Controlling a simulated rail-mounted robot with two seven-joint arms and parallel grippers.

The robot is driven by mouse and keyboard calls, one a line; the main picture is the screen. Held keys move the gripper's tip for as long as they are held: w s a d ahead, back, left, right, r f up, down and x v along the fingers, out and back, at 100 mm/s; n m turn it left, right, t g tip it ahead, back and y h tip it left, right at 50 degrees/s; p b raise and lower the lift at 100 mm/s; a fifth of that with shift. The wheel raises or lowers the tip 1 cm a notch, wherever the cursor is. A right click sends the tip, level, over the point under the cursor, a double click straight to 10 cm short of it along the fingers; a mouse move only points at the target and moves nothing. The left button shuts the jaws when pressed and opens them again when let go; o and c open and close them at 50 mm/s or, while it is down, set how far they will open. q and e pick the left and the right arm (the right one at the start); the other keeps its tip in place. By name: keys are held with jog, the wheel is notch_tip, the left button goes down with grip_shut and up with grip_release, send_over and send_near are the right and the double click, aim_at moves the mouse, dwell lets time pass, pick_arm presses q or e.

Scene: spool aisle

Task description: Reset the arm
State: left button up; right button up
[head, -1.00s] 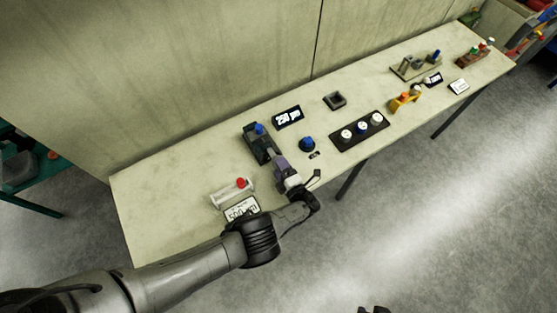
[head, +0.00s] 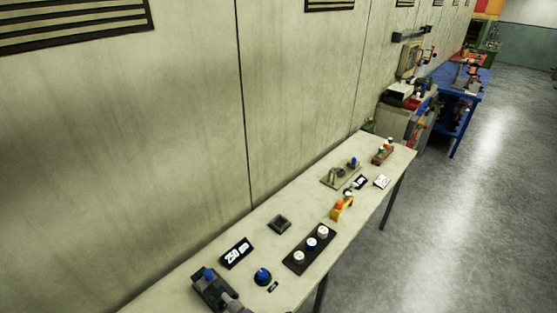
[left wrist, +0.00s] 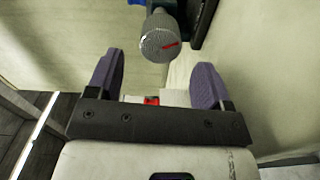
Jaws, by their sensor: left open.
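In the left wrist view my left gripper (left wrist: 157,68) is open, its two purple fingers apart with nothing held between them. A grey knurled knob (left wrist: 160,38) with a red mark is at the top of that view, beyond the fingertips and apart from them. In the head view a dark device with a blue top (head: 209,287) stands at the near end of the bench, cut by the bottom edge. A grey piece beside it is cut off, and I cannot tell whether it is the knob or my gripper. My right gripper is not in view.
The long pale bench (head: 205,258) runs along a wall. It carries a display reading 250 (head: 236,253), a blue button (head: 263,276), a panel with three knobs (head: 310,249), a dark square tray (head: 279,223) and a yellow clamp (head: 342,207). Floor to the right is clear.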

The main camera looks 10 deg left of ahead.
pick_arm(q)
jog(key=shift+s+d+f+n+g+h, duration=0.2)
jog(key=shift+s+d+n+g+h, duration=0.15)
jog(key=shift+n, duration=0.35)
jog(key=d+n+g, duration=0.1)
jog(key=n, duration=0.1)
jog(key=s+d+n+g+h+p, duration=0.1)
jog(key=n, duration=0.2)
jog(key=d+f+n+g+h+p, duration=0.1)
jog(key=n, duration=0.1)
jog(key=shift+s+f+n+g+h, duration=0.1)
jog(key=shift+s+n+g+h, duration=0.15)
jog(key=shift+s+n+g, duration=0.15)
jog(key=shift+s+d+f+n+g+h, duration=0.15)
jog(key=shift+s+n+g+h, duration=0.25)
jog(key=shift+n, duration=0.5)
jog(key=s+a+r+n+g+h+b, duration=0.1)
jog(key=s+a+r+n+h, duration=0.3)
jog(key=s+n, duration=0.75)
jog(key=s+a+r+n+g+h, duration=0.2)
jog(key=s+a+n+h, duration=0.35)
jog(key=s+n, duration=0.6)
jog(key=s+a+r+n+t+h, duration=0.25)
jog(key=s+r+n, duration=0.25)
jog(key=r+n, duration=0.35)
notch_tip(320, 180, up, 17)
jog(key=g+y+p, duration=0.1)
jog(key=p, duration=1.5)
jog(key=shift+w, duration=0.3)
